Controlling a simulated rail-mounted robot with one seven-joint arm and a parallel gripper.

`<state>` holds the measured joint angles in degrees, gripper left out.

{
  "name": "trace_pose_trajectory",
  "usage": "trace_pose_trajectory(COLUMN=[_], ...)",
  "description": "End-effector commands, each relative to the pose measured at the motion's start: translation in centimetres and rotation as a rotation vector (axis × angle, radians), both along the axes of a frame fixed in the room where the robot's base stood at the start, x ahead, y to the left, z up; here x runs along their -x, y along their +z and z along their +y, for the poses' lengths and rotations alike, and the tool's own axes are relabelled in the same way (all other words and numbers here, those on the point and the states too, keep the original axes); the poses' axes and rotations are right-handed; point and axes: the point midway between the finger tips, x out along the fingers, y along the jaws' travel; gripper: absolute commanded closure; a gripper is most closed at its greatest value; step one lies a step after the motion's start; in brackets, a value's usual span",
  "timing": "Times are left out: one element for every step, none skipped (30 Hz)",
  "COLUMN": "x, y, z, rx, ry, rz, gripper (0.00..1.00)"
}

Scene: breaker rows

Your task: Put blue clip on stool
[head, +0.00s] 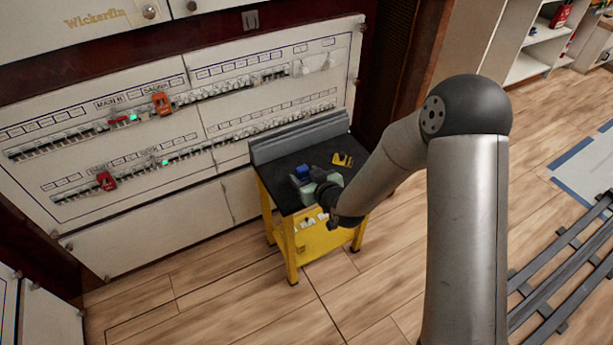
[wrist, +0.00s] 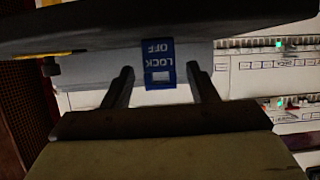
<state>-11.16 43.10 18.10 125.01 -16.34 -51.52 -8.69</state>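The blue clip (head: 303,171), marked LOCK OFF, is on or just above the black top of the yellow stool (head: 288,205). In the wrist view the clip (wrist: 159,68) is upside down, against the stool's dark top (wrist: 95,30). My gripper (head: 306,181) is low over the stool's front left part. In the wrist view its two fingers (wrist: 160,80) are spread, one on each side of the clip, with a visible gap on both sides. Whether the clip fully rests on the top is hard to tell.
A yellow clip (head: 342,159) lies on the stool top, right of the blue one. A grey raised ledge (head: 300,137) runs along the stool's back. Behind it stands the breaker panel (head: 215,120) with an orange clip (head: 161,104) and a red clip (head: 106,181). The floor in front is clear.

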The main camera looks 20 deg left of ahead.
Motion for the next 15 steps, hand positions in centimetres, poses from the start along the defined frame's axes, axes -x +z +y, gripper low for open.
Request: trace_pose_trajectory(x=[0.0,0.0,0.0,0.0,0.0,0.0,0.0,0.0,0.0,0.0,0.0,0.4,0.6,1.0,1.5], y=[0.0,0.0,0.0,0.0,0.0,0.0,0.1,0.1,0.3,0.5,0.7,0.7,0.9,1.2,1.5], z=[0.0,0.0,0.0,0.0,0.0,0.0,0.0,0.0,0.0,0.0,0.0,-0.4,-0.8,-1.1,-1.6], rx=[0.0,0.0,0.0,0.0,0.0,0.0,0.0,0.0,0.0,0.0,0.0,0.001,0.001,0.001,0.001], ry=[0.0,0.0,0.0,0.0,0.0,0.0,0.0,0.0,0.0,0.0,0.0,-0.001,-0.002,-0.002,-0.002], rz=[0.0,0.0,0.0,0.0,0.0,0.0,0.0,0.0,0.0,0.0,0.0,0.0,-0.001,-0.001,0.0], gripper=[0.48,0.48,0.48,0.48,0.48,0.48,0.48,0.48,0.48,0.48,0.48,0.48,0.48,0.48,0.48])
